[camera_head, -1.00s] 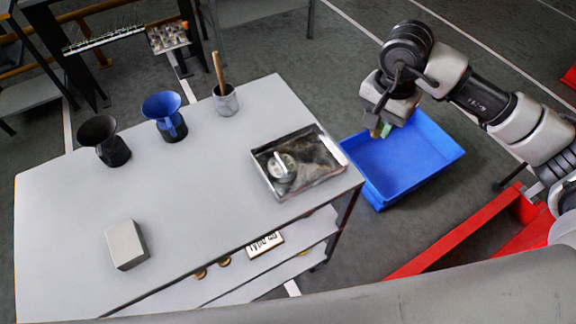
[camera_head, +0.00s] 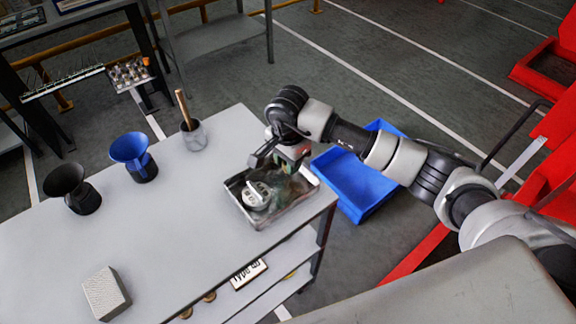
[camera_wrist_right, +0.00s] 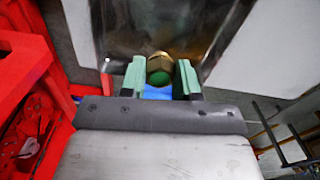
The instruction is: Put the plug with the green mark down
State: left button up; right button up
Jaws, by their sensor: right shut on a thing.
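The plug (camera_wrist_right: 159,66) is brass, with a green mark on its face, and shows in the right wrist view between my fingers. My right gripper (camera_wrist_right: 159,80) is shut on it, with one pale green finger on each side. In the head view my right gripper (camera_head: 283,170) points down over the back right part of the metal tray (camera_head: 262,223). The plug is too small and covered to make out there. I cannot tell its exact height above the tray. My left gripper is not in view.
A round pale metal part (camera_head: 257,195) lies in the tray. The blue crate (camera_head: 352,190) is right of the table (camera_head: 170,230). A blue funnel (camera_head: 130,150), a black funnel (camera_head: 68,185), a cup with a stick (camera_head: 193,135) and a grey block (camera_head: 106,293) stand on the table.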

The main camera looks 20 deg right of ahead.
notch_tip(320, 180, down, 3)
jog(key=shift+r+p, duration=0.2)
jog(key=shift+p, duration=0.15)
jog(key=shift+f, duration=0.35)
jog(key=o, duration=0.6)
jog(key=shift+c, duration=0.2)
jog(key=o, duration=0.5)
jog(key=shift+c, duration=0.2)
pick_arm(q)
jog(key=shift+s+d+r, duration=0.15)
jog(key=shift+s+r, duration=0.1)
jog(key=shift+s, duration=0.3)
